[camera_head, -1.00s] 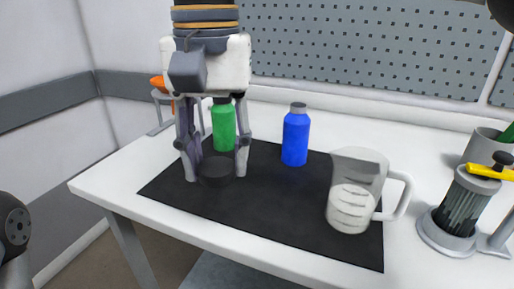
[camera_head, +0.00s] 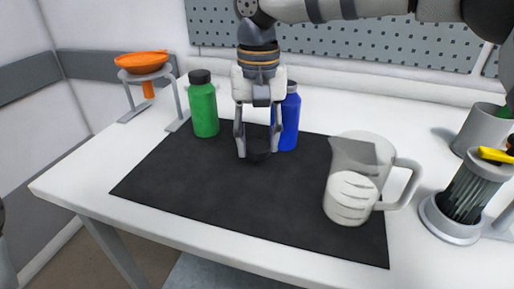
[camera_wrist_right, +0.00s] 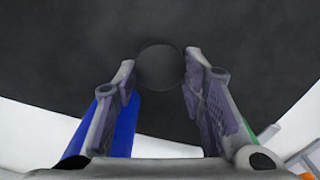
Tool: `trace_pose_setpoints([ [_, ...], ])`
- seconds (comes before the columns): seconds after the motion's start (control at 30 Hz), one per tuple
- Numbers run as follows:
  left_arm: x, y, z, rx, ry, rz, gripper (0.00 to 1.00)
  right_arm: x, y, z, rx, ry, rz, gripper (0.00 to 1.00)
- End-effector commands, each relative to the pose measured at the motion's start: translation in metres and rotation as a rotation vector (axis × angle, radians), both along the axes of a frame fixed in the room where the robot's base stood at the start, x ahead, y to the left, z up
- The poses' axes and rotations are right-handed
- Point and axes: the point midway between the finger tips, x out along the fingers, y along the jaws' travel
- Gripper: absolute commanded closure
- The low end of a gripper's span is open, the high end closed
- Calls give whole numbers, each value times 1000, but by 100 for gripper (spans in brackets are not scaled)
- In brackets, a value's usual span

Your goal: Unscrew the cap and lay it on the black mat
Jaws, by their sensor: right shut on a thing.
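My right gripper (camera_head: 258,152) points down over the black mat (camera_head: 230,195), shut on a dark round cap (camera_head: 259,158). The cap shows between both fingers in the right wrist view (camera_wrist_right: 160,66). It is close to the mat; I cannot tell whether it touches. A blue bottle (camera_head: 289,128) with a dark grey top stands upright just behind and right of the gripper, partly hidden by it. A green bottle (camera_head: 204,112) with a black cap stands upright to the left. My left gripper is not in view.
A clear measuring jug (camera_head: 351,190) stands on the mat's right part. A grey holder (camera_head: 450,222) with a dark ribbed cylinder and a grey cup (camera_head: 481,135) are further right. The mat's front left is clear.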

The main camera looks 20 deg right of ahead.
Motion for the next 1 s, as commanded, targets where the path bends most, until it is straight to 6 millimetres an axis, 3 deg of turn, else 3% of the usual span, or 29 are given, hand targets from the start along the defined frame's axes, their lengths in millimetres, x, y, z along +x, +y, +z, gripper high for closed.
trace_pose_setpoints([
  [0.13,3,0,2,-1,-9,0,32,-2,2,-22,0,0,4,96],
  [0.5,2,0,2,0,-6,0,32,-2,2,-29,1,3,4,96],
  [0.53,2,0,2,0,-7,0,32,-2,2,-29,0,2,4,58],
  [0.6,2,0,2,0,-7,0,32,-2,2,-28,0,2,4,42],
  [0.87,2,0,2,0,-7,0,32,-2,2,-28,0,1,3,42],
  [1.0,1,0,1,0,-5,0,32,-1,2,-16,1,-2,2,42],
])
